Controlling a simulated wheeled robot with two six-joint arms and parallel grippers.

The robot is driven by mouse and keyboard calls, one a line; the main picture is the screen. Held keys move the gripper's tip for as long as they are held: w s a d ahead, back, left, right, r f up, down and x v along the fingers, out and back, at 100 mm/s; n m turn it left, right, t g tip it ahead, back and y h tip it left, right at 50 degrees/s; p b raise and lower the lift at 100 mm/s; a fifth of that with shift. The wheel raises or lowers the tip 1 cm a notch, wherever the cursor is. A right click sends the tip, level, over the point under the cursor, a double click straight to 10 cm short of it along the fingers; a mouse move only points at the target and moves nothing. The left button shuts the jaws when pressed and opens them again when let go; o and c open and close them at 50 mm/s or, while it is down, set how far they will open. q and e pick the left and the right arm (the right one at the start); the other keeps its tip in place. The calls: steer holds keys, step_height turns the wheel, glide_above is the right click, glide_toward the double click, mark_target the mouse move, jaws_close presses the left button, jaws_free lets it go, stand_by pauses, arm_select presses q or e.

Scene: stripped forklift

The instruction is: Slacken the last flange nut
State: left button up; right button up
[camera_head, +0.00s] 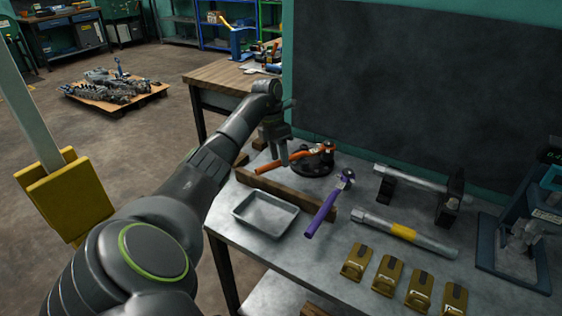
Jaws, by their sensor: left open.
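My left arm reaches in from the left. My left gripper (274,152) is open and points down over the back left of the grey bench (345,215). It is beside or above the orange-handled tool (290,160); I cannot tell whether they touch. The tool's right end lies at a round black flange-like part (316,163), which it partly covers. I cannot make out a flange nut at this size. A purple-handled ratchet-like tool (328,205) rests at the bench middle, its head on the right. My right gripper is out of view.
A shallow metal tray (265,213) is in front of a wooden strip (262,185). A yellow-banded bar (404,233), a bar on black supports (409,178) and several brass-coloured blocks (389,275) occupy the right. A blue-framed fixture (516,250) stands at the far right.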

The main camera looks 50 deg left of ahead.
arm_select(q)
steer(key=p+v, duration=0.7)
steer(key=v, duration=0.7)
steer(key=shift+r, duration=0.35)
steer(key=shift+f, duration=0.1)
